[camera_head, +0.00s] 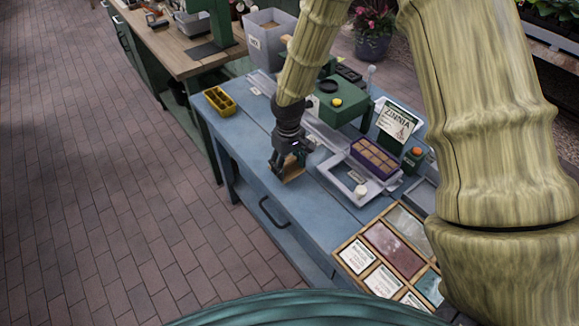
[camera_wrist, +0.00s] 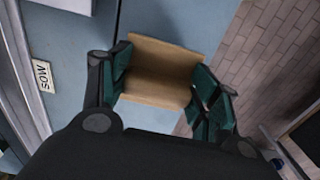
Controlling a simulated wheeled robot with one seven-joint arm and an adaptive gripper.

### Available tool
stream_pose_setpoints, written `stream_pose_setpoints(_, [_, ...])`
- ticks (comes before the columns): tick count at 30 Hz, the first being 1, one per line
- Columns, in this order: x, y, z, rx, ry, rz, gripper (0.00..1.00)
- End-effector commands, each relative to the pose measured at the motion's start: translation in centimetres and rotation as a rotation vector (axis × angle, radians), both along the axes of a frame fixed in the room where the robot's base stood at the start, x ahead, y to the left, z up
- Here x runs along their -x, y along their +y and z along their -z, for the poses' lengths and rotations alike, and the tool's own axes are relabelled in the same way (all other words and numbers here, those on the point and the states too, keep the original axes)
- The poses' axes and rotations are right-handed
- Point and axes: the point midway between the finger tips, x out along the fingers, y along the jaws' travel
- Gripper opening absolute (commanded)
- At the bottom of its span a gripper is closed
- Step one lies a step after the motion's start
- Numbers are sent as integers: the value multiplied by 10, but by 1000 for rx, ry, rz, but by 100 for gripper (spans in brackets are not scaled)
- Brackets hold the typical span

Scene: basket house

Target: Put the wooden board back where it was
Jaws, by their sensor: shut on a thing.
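The wooden board (camera_wrist: 160,66) is a small light-brown piece between the green-padded fingers of my gripper (camera_wrist: 160,92) in the wrist view. My gripper is shut on it, with the fingers on its two sides. In the head view my gripper (camera_head: 291,160) is over the blue table (camera_head: 235,135), near its front edge, and the board (camera_head: 293,172) shows just below the fingers, partly hidden. I cannot tell whether the board touches the table top.
A yellow tray (camera_head: 219,101) lies on the table's left end. A green machine (camera_head: 341,103), a white tray (camera_head: 357,180) with a purple seed tray (camera_head: 375,158), and a ZINNIA sign (camera_head: 397,121) stand behind and right. A wooden divided box (camera_head: 393,250) is at the near right.

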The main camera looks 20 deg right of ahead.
Motion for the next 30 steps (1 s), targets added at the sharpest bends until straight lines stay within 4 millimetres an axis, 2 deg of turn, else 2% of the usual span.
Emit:
stream_pose_setpoints(8, [-7,-6,5,1,2,0,27])
stream_pose_setpoints(19, [-7,-5,35,1,2,0,27])
stream_pose_setpoints(30, [-7,-5,39,0,1,0,27])
